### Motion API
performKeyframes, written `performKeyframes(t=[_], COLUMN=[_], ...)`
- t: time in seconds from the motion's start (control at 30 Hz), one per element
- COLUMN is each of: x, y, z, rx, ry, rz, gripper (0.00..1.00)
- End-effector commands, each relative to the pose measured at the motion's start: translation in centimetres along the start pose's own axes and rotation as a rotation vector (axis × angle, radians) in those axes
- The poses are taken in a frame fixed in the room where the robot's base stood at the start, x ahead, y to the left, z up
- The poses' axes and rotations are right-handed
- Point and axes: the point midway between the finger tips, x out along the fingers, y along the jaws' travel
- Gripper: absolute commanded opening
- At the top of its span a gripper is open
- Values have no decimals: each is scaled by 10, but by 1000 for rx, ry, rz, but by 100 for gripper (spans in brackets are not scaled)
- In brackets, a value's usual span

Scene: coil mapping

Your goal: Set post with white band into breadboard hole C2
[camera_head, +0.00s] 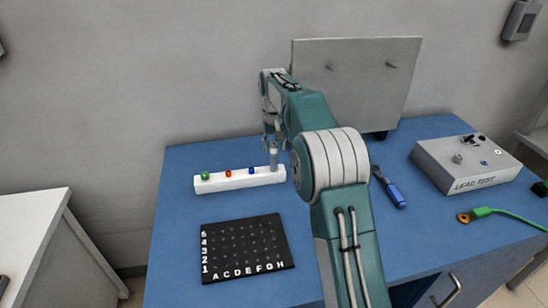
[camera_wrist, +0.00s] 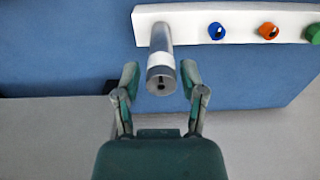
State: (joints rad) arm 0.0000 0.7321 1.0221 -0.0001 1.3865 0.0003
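The post with the white band (camera_wrist: 160,62) is a grey metal cylinder at one end of the white rack. It also shows in the head view (camera_head: 273,158), upright at the rack's right end. My gripper (camera_wrist: 160,82) is open, with its two fingertips on either side of the post's free end and gaps visible on both sides. In the head view my gripper (camera_head: 270,138) is just above the post. The black breadboard (camera_head: 262,262) lies flat on the blue table in front of the rack, with white row numbers and column letters. Hole C2 is too small to make out clearly.
The white rack (camera_head: 215,187) also holds green, red and blue-topped pieces. A grey panel (camera_head: 350,80) stands behind my arm. A blue-handled tool (camera_head: 394,195), a grey lead test box (camera_head: 465,165) and a green lead (camera_head: 500,211) are at right. Table left of the breadboard is clear.

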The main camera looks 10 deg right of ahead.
Motion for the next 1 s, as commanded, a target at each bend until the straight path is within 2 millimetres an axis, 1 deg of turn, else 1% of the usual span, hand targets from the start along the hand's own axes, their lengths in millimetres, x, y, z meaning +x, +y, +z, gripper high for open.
performKeyframes(t=[0.03,0.07,0.1,0.2,0.23,0.27,0.3,0.53,1.0], x=[0,0,0,0,0,0,0,-1,-12], y=[0,0,0,0,0,0,0,-1,0], z=[0,0,0,0,0,0,0,0,0], rx=[0,0,0,0,0,0,-1,-1,0], ry=[0,0,0,-1,0,0,0,-1,1], rz=[0,0,0,0,-1,-1,-1,-1,0], gripper=[18,5,0,0,21,8,0,0,0])
